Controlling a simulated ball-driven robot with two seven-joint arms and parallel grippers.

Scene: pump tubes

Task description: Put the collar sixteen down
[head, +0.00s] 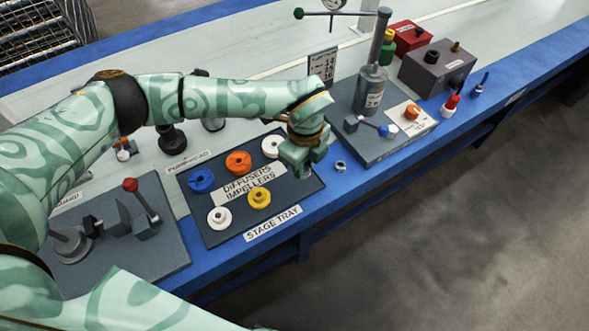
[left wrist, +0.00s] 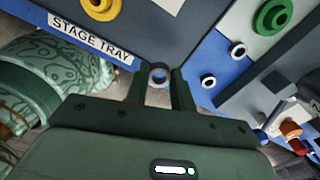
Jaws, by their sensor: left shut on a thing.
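My left gripper (head: 303,173) is over the right end of the stage tray (head: 316,184), fingers pointing down. In the left wrist view my left gripper (left wrist: 160,82) is shut on a small grey metal collar (left wrist: 159,74), near the tray's edge. No number can be read on it, and the head view hides it behind the fingers. Whether it touches the surface below cannot be told. Another small collar (head: 340,165) lies on the blue table edge right of the tray. The left wrist view shows two loose collars there, one (left wrist: 238,50) farther and one (left wrist: 208,81) nearer. My right gripper is out of view.
The tray holds several rings: blue (head: 201,180), orange (head: 238,162), yellow (head: 259,197) and white (head: 219,218). A pump stand (head: 370,90) on a grey plate is to the right. A numbered card (head: 322,66) stands behind my gripper. A lever fixture (head: 137,206) is at left.

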